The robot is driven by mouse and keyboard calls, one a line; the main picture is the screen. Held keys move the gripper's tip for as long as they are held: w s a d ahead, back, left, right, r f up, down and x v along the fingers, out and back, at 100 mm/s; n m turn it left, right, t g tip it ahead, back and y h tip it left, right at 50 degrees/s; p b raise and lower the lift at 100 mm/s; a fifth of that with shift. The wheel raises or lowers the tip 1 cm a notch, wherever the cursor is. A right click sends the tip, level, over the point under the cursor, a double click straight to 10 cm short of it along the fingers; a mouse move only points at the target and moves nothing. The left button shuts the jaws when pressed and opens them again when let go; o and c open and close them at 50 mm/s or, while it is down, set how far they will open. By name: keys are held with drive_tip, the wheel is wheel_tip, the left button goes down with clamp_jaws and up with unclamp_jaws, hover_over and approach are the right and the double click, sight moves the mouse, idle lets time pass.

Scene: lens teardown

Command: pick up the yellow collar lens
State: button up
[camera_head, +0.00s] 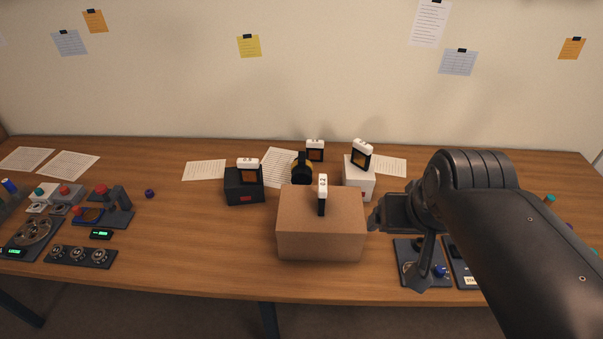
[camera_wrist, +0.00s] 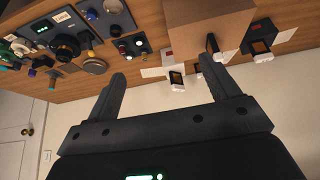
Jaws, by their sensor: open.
drive_tip(key=w+a+r, duration=0.1)
drive_tip(key=w+a, duration=0.2)
drive_tip(key=w, duration=0.8)
drive_tip(key=g, duration=0.1)
approach(302, 160)
drive_tip(key=shift+d+x, duration=0.2)
drive_tip(key=shift+x, duration=0.95)
drive_tip(key=shift+w+a+f, duration=0.15)
drive_tip(key=shift+w+f, duration=0.05)
drive_tip(key=shift+f, duration=0.1)
drive_tip(key=x, duration=0.4)
drive_tip(key=shift+w+a+f, duration=0.1)
drive_tip(key=shift+f, duration=0.2)
drive_tip(key=shift+w+x, duration=0.15)
drive_tip(key=shift+x, duration=1.4)
drive_tip(key=shift+w+x, duration=0.15)
drive_tip(key=shift+x, duration=1.35)
drive_tip(key=shift+r, duration=0.1)
drive_tip(key=shift+c, duration=0.4)
drive_tip(key=shift+a, duration=0.1)
drive_tip(key=c, duration=1.3)
